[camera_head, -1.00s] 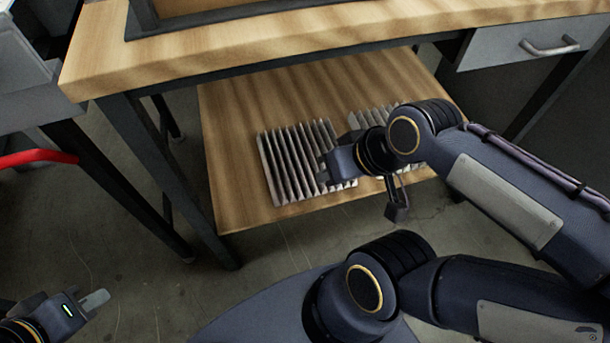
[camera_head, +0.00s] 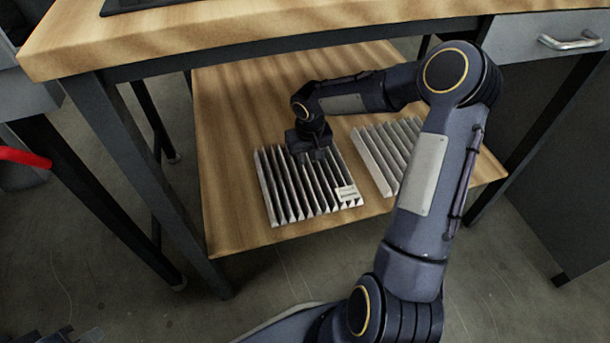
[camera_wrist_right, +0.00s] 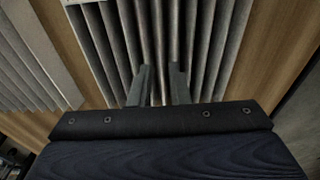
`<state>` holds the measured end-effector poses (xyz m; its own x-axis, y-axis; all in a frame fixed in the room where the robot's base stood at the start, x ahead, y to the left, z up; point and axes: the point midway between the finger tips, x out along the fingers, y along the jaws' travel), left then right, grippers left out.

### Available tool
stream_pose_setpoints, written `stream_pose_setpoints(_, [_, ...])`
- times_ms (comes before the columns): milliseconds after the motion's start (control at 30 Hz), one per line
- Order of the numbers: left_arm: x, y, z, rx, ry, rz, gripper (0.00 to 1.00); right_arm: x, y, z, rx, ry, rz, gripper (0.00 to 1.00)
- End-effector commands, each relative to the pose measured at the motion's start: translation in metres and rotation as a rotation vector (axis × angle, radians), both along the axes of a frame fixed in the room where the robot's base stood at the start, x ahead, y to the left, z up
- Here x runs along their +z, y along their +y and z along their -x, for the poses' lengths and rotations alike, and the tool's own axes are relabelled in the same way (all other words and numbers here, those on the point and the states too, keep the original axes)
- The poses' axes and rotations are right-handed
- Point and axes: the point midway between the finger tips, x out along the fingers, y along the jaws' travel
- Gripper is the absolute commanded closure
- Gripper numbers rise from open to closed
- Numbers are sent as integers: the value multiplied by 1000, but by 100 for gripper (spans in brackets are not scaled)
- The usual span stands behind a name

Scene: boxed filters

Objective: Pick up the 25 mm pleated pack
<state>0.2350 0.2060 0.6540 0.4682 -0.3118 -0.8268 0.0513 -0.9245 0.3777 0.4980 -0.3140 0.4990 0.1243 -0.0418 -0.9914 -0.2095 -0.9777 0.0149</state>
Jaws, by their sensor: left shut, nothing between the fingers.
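Two pleated packs lie on the wooden lower shelf. The left pack (camera_head: 285,200) has a small pale label at its near right corner, too small to read. The right pack (camera_head: 385,150) is partly hidden by my right arm. I cannot tell which is the 25 mm one. My right gripper (camera_head: 312,158) is at the far part of the left pack. In the right wrist view its two fingers (camera_wrist_right: 160,80) stand a narrow gap apart over the pleats (camera_wrist_right: 205,45); whether they clamp a pleat is unclear. My left gripper (camera_head: 78,336) is shut and empty at the bottom left edge.
The shelf (camera_head: 225,120) sits under the workbench top (camera_head: 250,35), whose front edge and dark legs (camera_head: 150,200) frame the space. A drawer (camera_head: 545,35) is at the right. Bare shelf lies left of the packs.

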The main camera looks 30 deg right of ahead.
Motion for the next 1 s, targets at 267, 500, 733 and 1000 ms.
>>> stream_pose_setpoints(267, [-7, 0, 0, 0, 0, 0, 100, -39, -4, -15, -26, 7, -18, 84])
stream_pose_setpoints(500, [-23, 0, 0, 0, 0, 0, 100, -69, -6, -20, -27, 9, -20, 84])
stream_pose_setpoints(733, [-39, 0, 0, 0, 0, 0, 100, -99, -8, -26, -25, 9, -19, 84])
stream_pose_setpoints(1000, [-39, 0, 0, 0, 0, 0, 100, -102, -8, -27, -24, 6, -17, 84])
